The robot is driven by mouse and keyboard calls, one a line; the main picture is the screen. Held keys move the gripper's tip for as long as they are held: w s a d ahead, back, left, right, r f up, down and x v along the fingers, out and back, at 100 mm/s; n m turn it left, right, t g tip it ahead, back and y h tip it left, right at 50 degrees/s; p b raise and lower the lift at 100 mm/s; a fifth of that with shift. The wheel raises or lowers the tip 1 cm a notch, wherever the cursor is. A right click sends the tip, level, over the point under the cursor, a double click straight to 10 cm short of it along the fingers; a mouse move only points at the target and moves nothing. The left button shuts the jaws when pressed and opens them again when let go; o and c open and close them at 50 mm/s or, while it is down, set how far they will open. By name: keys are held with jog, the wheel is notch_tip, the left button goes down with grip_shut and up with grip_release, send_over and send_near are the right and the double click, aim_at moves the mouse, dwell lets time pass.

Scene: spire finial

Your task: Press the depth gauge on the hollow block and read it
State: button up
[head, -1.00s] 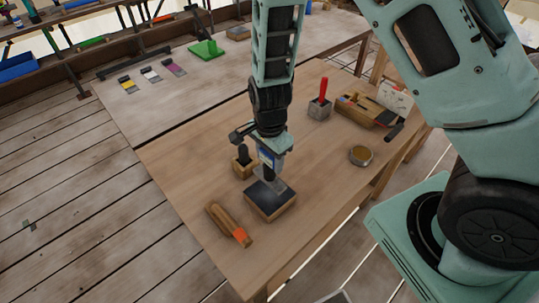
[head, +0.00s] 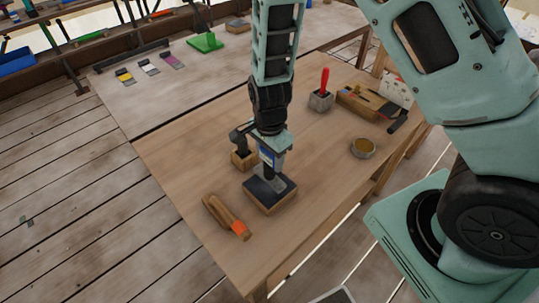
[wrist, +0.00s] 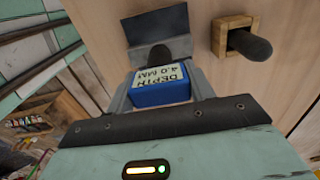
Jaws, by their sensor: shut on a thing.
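My gripper (head: 271,158) is shut on the depth gauge (head: 267,157), a blue-bodied tool with a pale display. In the wrist view the gauge (wrist: 161,88) sits between the fingers, its display upside down and appearing to read "DEPTH 4.0 MM". The hollow block (head: 270,197) is a wooden block with a dark top, standing on the wooden table. The gauge is upright over the dark top and its lower end appears to meet it. In the wrist view the block's dark top (wrist: 150,27) shows behind the gauge; the contact point is hidden.
A small wooden holder with a dark peg (head: 243,160) stands close behind-left of the block. A wooden tool with an orange end (head: 227,217) lies front left.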

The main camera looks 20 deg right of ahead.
jog(key=shift+f, duration=0.15)
jog(key=shift+f+b, duration=0.9)
jog(key=shift+f, duration=0.3)
jog(key=shift+f, duration=0.1)
dwell(1.0)
notch_tip(320, 180, up, 5)
jog(key=p, duration=0.5)
jog(key=shift+f, duration=0.1)
dwell(1.2)
jog(key=shift+f+b, duration=1.85)
jog(key=shift+f, duration=0.35)
